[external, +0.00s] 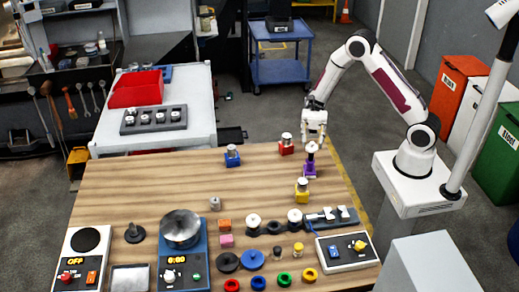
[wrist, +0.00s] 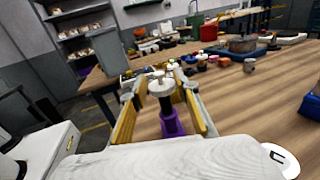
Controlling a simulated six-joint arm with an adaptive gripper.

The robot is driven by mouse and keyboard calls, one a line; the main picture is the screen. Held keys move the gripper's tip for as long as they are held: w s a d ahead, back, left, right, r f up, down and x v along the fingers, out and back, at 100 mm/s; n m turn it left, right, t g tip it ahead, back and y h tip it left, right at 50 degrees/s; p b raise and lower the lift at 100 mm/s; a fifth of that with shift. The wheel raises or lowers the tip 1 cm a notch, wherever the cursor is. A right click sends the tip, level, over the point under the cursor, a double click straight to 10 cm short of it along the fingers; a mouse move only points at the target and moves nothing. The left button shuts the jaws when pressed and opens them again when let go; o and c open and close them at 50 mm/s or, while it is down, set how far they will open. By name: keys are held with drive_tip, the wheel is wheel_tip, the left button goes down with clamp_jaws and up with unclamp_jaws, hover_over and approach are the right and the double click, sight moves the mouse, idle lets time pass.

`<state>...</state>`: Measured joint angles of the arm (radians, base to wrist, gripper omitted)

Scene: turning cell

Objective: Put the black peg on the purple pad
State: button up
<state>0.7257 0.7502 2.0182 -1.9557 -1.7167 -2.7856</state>
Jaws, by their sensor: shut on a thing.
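A black peg with a pale round top (wrist: 166,97) stands upright between the fingers of my gripper (wrist: 159,88). In the external view, my gripper (external: 314,133) points down at the right part of the table, and the peg's pale top (external: 311,147) shows just under it. My gripper is shut on the peg. The purple pad (external: 309,169) is directly below the peg; it also shows between the fingers in the wrist view (wrist: 172,124). The peg's lower end meets the purple in the picture, but I cannot tell whether it rests there.
Red (external: 286,149), blue (external: 232,160) and yellow (external: 302,197) blocks with metal-topped pieces stand nearby. A dark knobbed piece (external: 134,233), a scale with a metal bowl (external: 181,228) and several coloured rings lie toward the front. The table's left-middle is clear.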

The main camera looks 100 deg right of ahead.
idle(0.3)
drive_tip(key=o, duration=1.2)
drive_tip(key=shift+f, duration=0.15)
drive_tip(key=shift+o, duration=0.2)
drive_tip(key=v, duration=1.2)
